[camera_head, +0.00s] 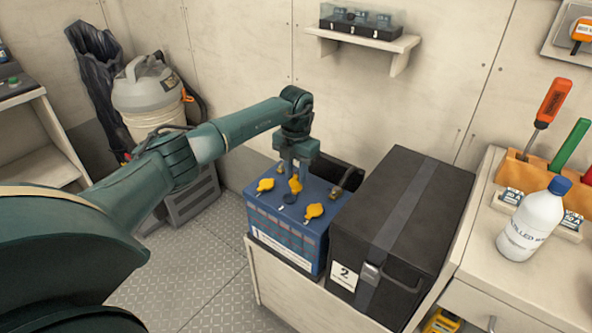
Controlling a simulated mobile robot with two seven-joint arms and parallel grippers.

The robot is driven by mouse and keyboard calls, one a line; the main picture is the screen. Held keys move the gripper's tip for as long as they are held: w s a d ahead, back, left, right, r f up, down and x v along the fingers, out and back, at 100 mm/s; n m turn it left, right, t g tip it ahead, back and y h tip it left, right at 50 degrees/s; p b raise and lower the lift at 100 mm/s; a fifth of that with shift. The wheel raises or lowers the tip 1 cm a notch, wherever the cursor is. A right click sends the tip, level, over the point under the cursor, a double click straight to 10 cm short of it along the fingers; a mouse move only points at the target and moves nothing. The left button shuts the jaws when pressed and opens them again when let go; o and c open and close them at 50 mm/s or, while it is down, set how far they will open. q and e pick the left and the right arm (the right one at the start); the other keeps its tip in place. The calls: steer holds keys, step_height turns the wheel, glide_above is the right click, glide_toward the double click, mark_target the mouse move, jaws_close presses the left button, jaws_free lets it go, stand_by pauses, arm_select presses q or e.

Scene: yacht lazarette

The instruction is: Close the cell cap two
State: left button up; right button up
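A blue battery (262,222) stands on a pale bench, with yellow winged cell caps on its top. One cap (266,185) is at the left, one (313,211) is at the front right, and one (295,185) is just under my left gripper (295,172). A dark round spot (289,198) shows on the top in front of that cap. My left gripper points down with its fingers a little apart. I cannot tell whether the fingers touch the cap. No cell number is readable. My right gripper is out of view.
A black box (408,215) marked 2 stands close on the battery's right. A counter at the right holds a white bottle (532,225) and a wooden rack (520,172) with screwdrivers. A wall shelf (385,42) is behind. A vacuum (147,90) stands at the back left.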

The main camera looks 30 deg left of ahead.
arm_select(q)
jaws_close()
